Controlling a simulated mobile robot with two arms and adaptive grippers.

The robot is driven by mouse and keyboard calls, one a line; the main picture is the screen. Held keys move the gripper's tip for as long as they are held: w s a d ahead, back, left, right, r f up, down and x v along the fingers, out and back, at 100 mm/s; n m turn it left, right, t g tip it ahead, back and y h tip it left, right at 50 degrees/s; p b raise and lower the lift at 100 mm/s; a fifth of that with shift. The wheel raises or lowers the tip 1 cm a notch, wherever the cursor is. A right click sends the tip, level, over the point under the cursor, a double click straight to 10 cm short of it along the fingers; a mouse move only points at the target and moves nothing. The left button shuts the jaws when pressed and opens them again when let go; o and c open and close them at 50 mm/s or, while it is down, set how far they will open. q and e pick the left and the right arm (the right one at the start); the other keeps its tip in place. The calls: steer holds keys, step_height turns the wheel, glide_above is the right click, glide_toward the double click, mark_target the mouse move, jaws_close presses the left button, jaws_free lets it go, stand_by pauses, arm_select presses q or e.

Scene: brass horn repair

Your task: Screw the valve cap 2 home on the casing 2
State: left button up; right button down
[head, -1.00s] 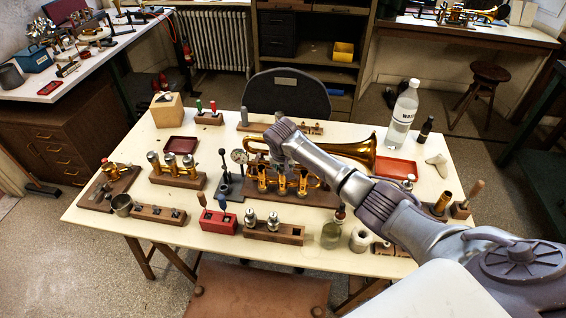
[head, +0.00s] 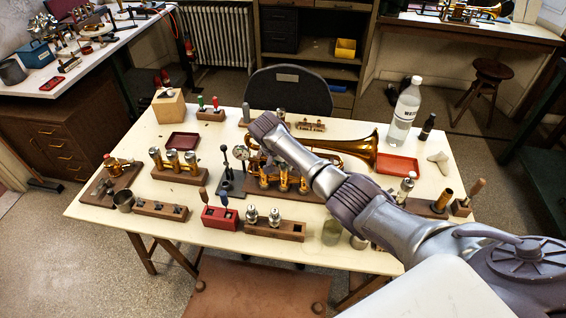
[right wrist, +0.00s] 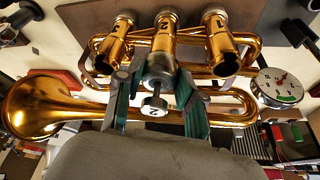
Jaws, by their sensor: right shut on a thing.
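The brass horn lies on the table, its bell (head: 362,148) to the right in the head view. Its three casings stand side by side; in the right wrist view casing 2 (right wrist: 165,40) is the middle one, marked 2. My right gripper (right wrist: 156,84) is shut on the valve cap 2 (right wrist: 160,68), whose button (right wrist: 153,107) is marked 2. The cap is in line with the casing's open end, at or very close to it; whether the threads touch I cannot tell. In the head view my right wrist hides the fingers and cap. My left gripper is not in view.
A dial gauge (right wrist: 280,88) stands beside the horn. A wooden block (head: 290,230) with two metal caps sits at the front edge, next to a red block (head: 219,218). A glass jar (head: 331,232), red tray (head: 398,164) and tall bottle (head: 404,112) are near my right arm.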

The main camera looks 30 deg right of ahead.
steer(key=shift+m+b, duration=0.3)
steer(key=shift+m, duration=0.1)
steer(key=c, duration=0.6)
jaws_free()
steer(key=shift+g, duration=0.3)
steer(key=shift+c, duration=0.2)
steer(key=shift+r, duration=0.15)
